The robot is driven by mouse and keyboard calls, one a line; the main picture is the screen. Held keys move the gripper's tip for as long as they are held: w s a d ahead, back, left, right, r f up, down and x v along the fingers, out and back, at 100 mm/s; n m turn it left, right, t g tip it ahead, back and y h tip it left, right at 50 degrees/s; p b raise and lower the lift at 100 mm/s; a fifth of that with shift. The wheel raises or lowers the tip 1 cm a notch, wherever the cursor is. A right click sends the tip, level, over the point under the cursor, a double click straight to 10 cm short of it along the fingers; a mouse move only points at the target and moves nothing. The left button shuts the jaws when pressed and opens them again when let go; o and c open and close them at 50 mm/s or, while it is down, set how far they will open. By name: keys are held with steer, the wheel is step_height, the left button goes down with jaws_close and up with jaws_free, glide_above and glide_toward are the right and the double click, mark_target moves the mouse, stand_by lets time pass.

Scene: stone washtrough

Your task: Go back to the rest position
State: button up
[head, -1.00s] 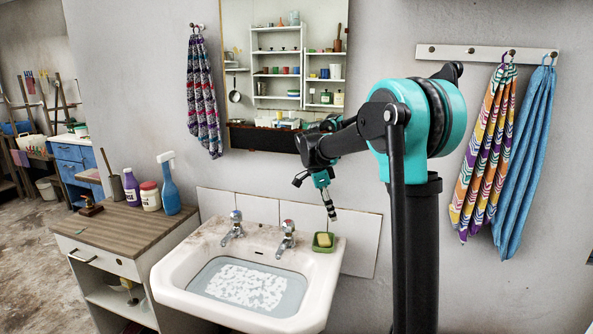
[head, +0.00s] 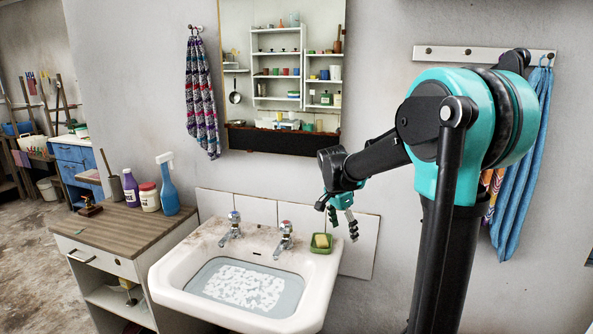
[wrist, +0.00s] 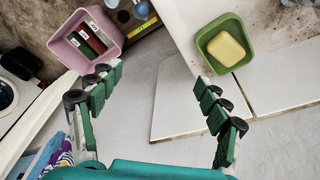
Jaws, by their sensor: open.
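My gripper (head: 342,220) hangs in the air beside the wall, to the right of the washbasin and a little above the level of its rim. In the wrist view my gripper (wrist: 161,108) has its two green fingers spread wide apart with nothing between them. The arm reaches in from the right, its upper link sloping down to the left to the wrist.
A white washbasin (head: 163,283) with water stands left of my gripper. A green soap dish (head: 320,249) with yellow soap sits on its back right corner. A mirror (head: 281,143) and towels (head: 519,170) hang on the wall. A pink box (wrist: 106,25) shows in the wrist view.

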steer(key=s+d+f+n+t+y, duration=0.1)
steer(key=s+d+f+n, duration=0.1)
steer(key=s+f+n, duration=0.4)
steer(key=s+d+f+n+t+y, duration=0.1)
steer(key=s+f+n, duration=0.4)
steer(key=s, duration=1.1)
steer(key=shift+s+d+f+n+t, duration=0.15)
steer(key=shift+d+f+n+t, duration=0.2)
steer(key=shift+d+n+t, duration=0.2)
